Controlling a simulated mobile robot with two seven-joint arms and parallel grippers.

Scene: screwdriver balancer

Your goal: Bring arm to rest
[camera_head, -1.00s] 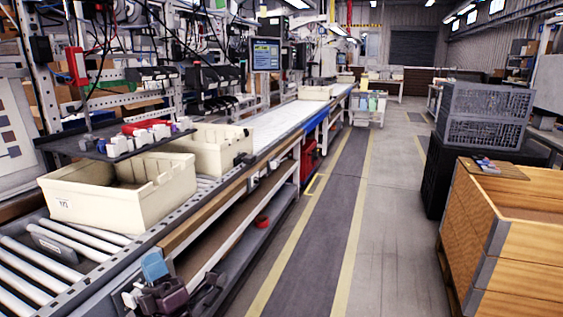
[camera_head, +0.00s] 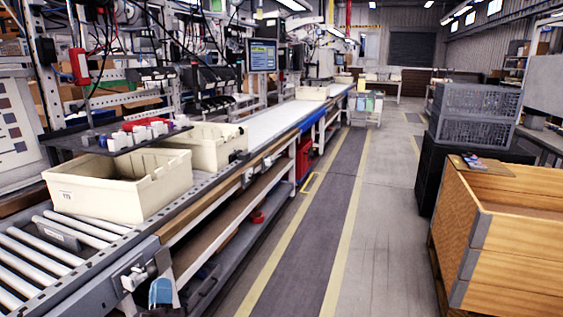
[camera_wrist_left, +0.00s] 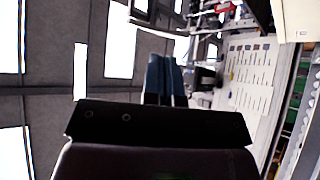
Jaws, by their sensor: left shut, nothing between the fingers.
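My left gripper (camera_head: 160,292) shows at the bottom edge of the head view, in front of the conveyor's near side. Only its blue fingers show clearly there; the rest is cut off by the frame. In the left wrist view the two blue fingers (camera_wrist_left: 165,78) point away from the dark gripper body and lie close together. The gripper is shut with nothing in it. My right gripper is in neither view.
A roller conveyor (camera_head: 58,262) carries a large cream bin (camera_head: 105,198) and another cream bin (camera_head: 208,155). A dark shelf (camera_head: 75,140) holds small items above them. A wooden crate (camera_head: 520,240) stands at the right. The aisle floor (camera_head: 385,215) between is clear.

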